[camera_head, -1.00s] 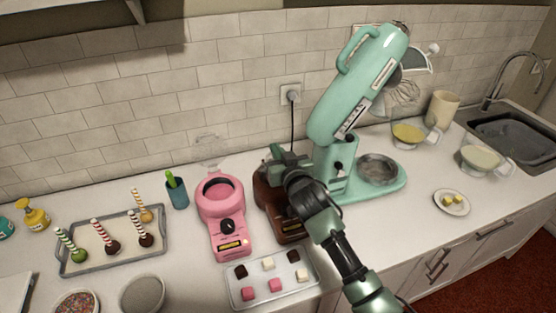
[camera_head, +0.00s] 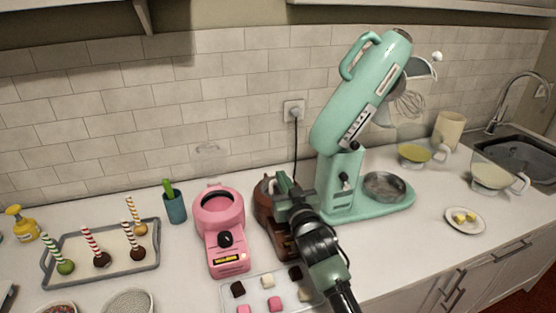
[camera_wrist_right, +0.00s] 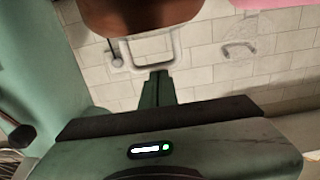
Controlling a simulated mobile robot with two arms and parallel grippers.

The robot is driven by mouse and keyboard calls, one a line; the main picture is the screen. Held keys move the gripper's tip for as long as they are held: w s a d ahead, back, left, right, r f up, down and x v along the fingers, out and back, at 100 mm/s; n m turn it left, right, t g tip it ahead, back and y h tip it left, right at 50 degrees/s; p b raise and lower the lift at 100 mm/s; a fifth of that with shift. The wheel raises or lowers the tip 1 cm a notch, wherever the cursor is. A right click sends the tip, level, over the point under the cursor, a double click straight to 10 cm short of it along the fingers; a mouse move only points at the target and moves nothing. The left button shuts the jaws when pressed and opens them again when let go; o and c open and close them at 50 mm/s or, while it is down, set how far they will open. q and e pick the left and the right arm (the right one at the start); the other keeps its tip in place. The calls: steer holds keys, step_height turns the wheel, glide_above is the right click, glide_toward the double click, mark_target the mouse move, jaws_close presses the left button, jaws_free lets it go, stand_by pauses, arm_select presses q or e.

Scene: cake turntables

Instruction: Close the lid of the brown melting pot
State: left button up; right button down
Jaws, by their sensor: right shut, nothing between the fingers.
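The brown melting pot (camera_head: 264,212) stands on the counter right of the pink one, largely hidden behind my right gripper and wrist. Its brown body (camera_wrist_right: 140,12) fills the top of the right wrist view. A clear, pale-edged loop (camera_wrist_right: 175,50) beside it looks like the handle of its raised glass lid; the lid is hard to make out. My right gripper (camera_head: 283,180) is above the brown pot. In the wrist view its fingers (camera_wrist_right: 158,77) are shut together and empty, close to that loop; I cannot tell if they touch. My left gripper is not in view.
The pink melting pot (camera_head: 222,228) stands close on the left. The green mixer (camera_head: 340,180) stands close on the right. A tray of sweets (camera_head: 257,283) lies in front. A cake-pop tray (camera_head: 98,270) is farther left. The tiled wall is behind.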

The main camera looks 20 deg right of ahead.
steer(key=shift+s+f, duration=0.1)
steer(key=shift+f, duration=0.2)
